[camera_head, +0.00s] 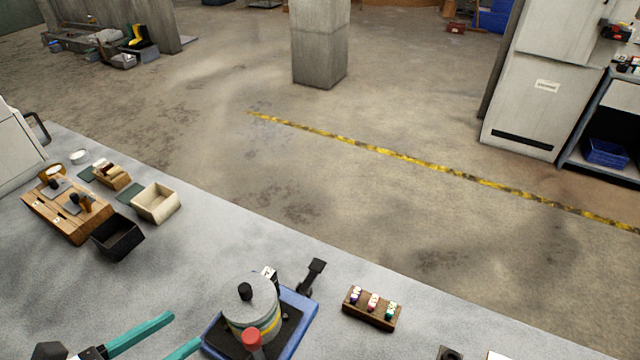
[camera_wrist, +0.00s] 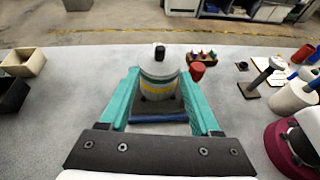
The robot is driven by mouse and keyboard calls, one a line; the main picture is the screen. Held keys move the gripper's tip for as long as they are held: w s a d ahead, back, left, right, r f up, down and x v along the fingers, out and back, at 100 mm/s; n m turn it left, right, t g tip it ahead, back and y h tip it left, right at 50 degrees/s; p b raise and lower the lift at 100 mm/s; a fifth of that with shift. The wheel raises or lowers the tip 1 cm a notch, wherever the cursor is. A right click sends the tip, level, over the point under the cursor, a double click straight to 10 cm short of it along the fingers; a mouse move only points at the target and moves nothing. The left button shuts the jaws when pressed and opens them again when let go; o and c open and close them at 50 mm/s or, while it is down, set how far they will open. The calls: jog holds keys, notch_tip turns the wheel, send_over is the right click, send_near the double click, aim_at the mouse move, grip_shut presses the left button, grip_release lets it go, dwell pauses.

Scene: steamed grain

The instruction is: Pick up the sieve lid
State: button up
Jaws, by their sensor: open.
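The sieve lid (camera_head: 262,294) is a round grey disc with a black knob (camera_head: 245,291). It sits on top of a grey sieve stack (camera_head: 262,328) with a yellow band, which stands in a blue-edged tray (camera_head: 301,318). My gripper (camera_head: 186,328) has two long teal fingers, spread apart and empty, to the left of the stack in the head view. In the wrist view my gripper (camera_wrist: 158,72) points toward the stack (camera_wrist: 158,90), which appears between the fingers. The lid (camera_wrist: 160,68) shows there too. Contact is not visible.
A red-topped object (camera_head: 252,338) stands close by the stack. A wooden block with small coloured items (camera_head: 371,308) lies to the right. A black bin (camera_head: 118,238), a cream bin (camera_head: 156,203) and a wooden rack (camera_head: 62,216) stand left. The table between is clear.

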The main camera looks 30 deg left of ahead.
aim_at(245, 287)
jog(key=x, duration=1.5)
jog(key=shift+d+f, duration=0.1)
jog(key=shift+d, duration=0.05)
grip_shut()
